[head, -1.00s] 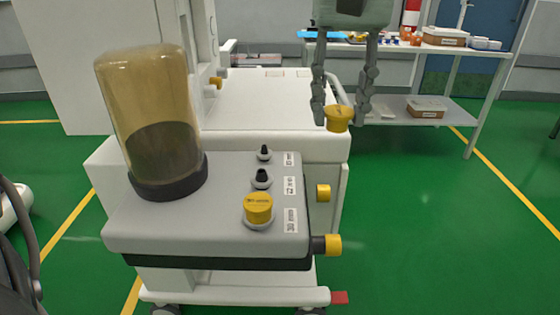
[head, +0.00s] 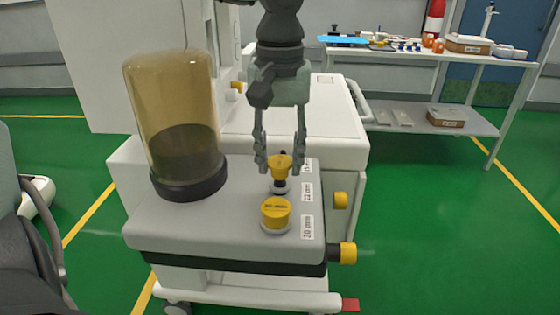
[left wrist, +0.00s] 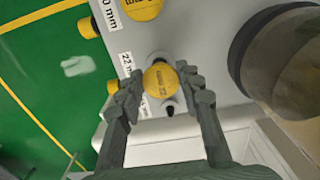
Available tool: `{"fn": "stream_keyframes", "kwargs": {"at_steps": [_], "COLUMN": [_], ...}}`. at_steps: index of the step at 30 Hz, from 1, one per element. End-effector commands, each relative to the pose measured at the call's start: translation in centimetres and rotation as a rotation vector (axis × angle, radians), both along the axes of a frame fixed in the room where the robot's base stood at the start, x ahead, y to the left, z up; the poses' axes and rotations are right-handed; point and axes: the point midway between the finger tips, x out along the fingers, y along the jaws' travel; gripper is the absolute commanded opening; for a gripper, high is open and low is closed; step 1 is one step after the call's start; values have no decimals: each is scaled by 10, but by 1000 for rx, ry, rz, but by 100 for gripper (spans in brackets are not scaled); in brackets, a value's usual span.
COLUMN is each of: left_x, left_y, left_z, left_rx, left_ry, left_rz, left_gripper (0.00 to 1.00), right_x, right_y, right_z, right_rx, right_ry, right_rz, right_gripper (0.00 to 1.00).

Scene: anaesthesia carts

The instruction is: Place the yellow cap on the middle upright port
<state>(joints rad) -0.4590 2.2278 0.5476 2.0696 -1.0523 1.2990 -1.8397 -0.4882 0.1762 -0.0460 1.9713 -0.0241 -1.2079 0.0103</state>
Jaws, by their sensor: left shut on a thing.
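My left gripper (head: 280,164) points down over the cart top, shut on a small yellow cap (head: 279,163). In the left wrist view, the cap (left wrist: 160,80) sits between the fingertips, its marked top facing the camera. The middle upright port (head: 280,186) stands right under the cap, its dark stem and pale base partly hidden. I cannot tell whether cap and stem touch. The front port carries a larger yellow cap (head: 276,212). The back port (head: 283,155) is mostly hidden behind the gripper. My right gripper is out of view.
A tall amber canister (head: 172,110) with a dark base stands left of the ports on the grey cart top (head: 175,232). Yellow-capped side ports (head: 348,253) stick out at the right. A white shelf table (head: 430,120) stands behind; the green floor at right is open.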

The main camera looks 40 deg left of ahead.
Motion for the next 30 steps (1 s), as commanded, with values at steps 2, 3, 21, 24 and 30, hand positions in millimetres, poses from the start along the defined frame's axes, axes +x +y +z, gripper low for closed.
{"fn": "stream_keyframes", "kwargs": {"at_steps": [2,3,21,24,30], "left_x": [0,0,1,1,2], "left_y": [0,0,0,0,0], "left_z": [-11,-13,-13,-9,22], "left_rx": [-1,0,0,0,0], "left_ry": [1,0,-2,-4,-8], "left_rz": [-1,0,0,0,1], "left_gripper": [20,20,56,56,56], "right_x": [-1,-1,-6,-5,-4], "right_y": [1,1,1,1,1], "right_z": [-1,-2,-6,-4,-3], "right_rx": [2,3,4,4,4], "right_ry": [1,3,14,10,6], "right_rz": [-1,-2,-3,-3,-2], "right_gripper": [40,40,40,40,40]}}
